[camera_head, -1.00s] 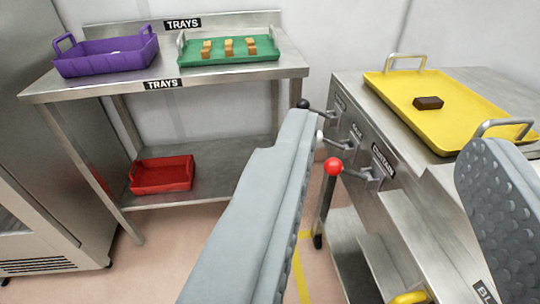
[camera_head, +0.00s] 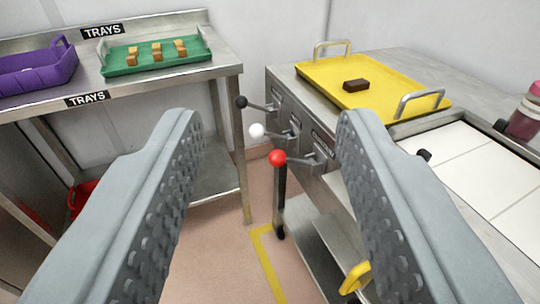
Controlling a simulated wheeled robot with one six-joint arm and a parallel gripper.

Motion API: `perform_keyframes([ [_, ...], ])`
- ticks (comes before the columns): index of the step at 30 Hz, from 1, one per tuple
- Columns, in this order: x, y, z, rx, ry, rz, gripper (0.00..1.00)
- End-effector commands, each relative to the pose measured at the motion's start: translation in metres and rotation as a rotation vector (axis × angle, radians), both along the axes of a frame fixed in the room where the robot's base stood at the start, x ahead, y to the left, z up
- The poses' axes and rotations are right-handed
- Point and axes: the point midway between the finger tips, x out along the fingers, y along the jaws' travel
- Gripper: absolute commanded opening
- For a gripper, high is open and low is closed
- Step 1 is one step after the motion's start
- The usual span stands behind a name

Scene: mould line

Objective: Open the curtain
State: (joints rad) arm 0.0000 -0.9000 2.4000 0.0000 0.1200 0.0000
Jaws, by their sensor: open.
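A lever with a red ball knob (camera_head: 277,158) sticks out from the front of the steel machine (camera_head: 310,118). The label beside it read CURTAIN in the earlier frame; it is too small to read now. A lever with a white knob (camera_head: 257,131) and one with a black knob (camera_head: 241,102) stand farther back on the same face. My gripper (camera_head: 268,122) is open and empty. Its two grey fingers frame the levers, and the red knob appears between them, not touched. No curtain can be made out.
A yellow tray (camera_head: 400,93) with a brown block (camera_head: 356,85) lies on the machine. A white tiled surface (camera_head: 470,165) is at right. At left, a steel table (camera_head: 225,66) holds a green tray (camera_head: 120,66) and a purple tray (camera_head: 35,75). A red tray (camera_head: 77,199) is below.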

Motion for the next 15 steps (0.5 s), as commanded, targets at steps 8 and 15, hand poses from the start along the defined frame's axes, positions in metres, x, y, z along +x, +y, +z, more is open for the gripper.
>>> perform_keyframes([
  [8,0.017,-0.003,-0.001,-0.012,0.066,-0.006,0.0],
  [15,0.057,-0.009,-0.005,-0.048,0.239,-0.01,0.0],
])
